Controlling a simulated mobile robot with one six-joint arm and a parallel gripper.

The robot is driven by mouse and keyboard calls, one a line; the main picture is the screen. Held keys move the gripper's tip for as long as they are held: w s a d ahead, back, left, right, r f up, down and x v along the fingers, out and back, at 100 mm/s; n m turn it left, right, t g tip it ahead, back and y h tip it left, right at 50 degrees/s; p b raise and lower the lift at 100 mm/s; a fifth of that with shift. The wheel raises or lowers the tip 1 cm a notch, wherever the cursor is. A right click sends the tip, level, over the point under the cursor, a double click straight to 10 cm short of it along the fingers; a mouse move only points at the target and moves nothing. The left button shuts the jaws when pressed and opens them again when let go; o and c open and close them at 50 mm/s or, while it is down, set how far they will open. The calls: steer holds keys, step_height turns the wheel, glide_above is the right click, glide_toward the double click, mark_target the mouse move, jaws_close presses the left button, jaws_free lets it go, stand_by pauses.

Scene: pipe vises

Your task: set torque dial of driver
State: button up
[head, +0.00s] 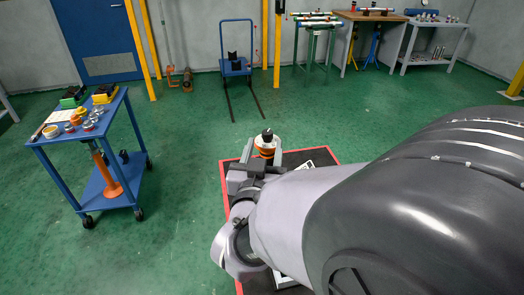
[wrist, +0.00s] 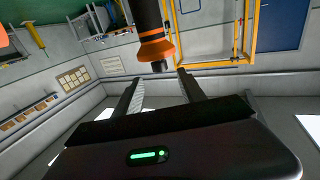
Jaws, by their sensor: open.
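The driver, a black body with an orange band, shows in the wrist view (wrist: 153,40) coming in from the top edge, with a short dark tip. Its dial markings are too small to read. My gripper (wrist: 160,78) is open, and its two dark fingers stand apart below the driver's tip. The tip lies just beyond the fingertips, between them in the picture; I see no contact. In the head view an orange, white and black object (head: 266,146), likely the driver, shows at the end of my arm, partly hidden by the gripper.
A blue cart (head: 108,125) with small rings and parts stands at the left. A red-edged dark mat (head: 327,153) lies under my arm. A blue trolley (head: 236,67), a pipe stand and workbenches stand at the back. The green floor between is clear.

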steer(key=s+b, duration=0.1)
steer(key=s, duration=0.7)
steer(key=shift+a+b, duration=0.35)
steer(key=shift+b, duration=0.05)
steer(key=s+d+f+m+g+y, duration=0.1)
steer(key=s+d+f+g, duration=0.1)
steer(key=s+d+g, duration=0.4)
steer(key=s+d+f+m+g+y, duration=0.2)
steer(key=s+d+g, duration=0.4)
steer(key=s, duration=0.4)
steer(key=shift+s+d+f+m, duration=0.3)
steer(key=shift+d+f, duration=0.4)
steer(key=shift+d, duration=0.15)
